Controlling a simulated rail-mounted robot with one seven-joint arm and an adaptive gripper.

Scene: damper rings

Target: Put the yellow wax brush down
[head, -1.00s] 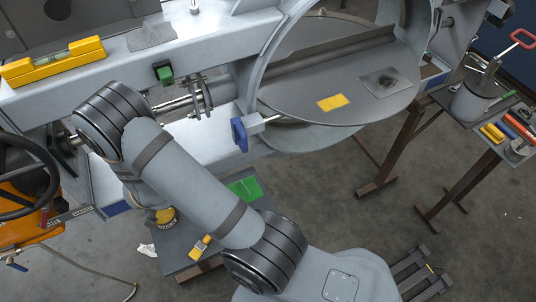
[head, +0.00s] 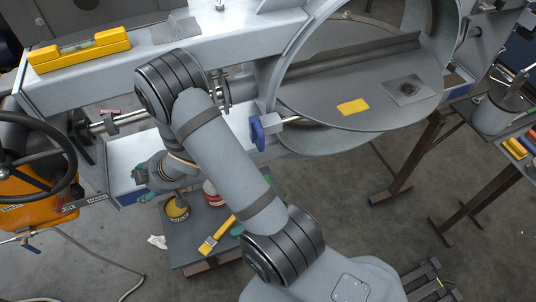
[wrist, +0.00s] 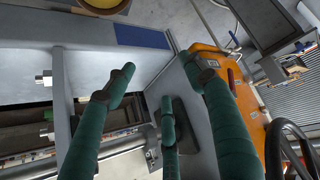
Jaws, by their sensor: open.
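The yellow wax brush (head: 217,235) lies on a low grey stand (head: 190,258) in the head view, its bristle end towards the lower left. Nothing grips it. My gripper (head: 143,174) is left of my forearm, beside the grey bench, up and left of the brush and apart from it. In the wrist view my gripper (wrist: 158,82) shows its green fingers spread wide with nothing between them. The brush cannot be made out in the wrist view.
A yellow tin (head: 177,209) and a red and white tin (head: 210,194) stand on the low stand beside the brush. An orange machine with a handwheel (head: 38,165) is at the left. A yellow level (head: 80,50) lies on the bench.

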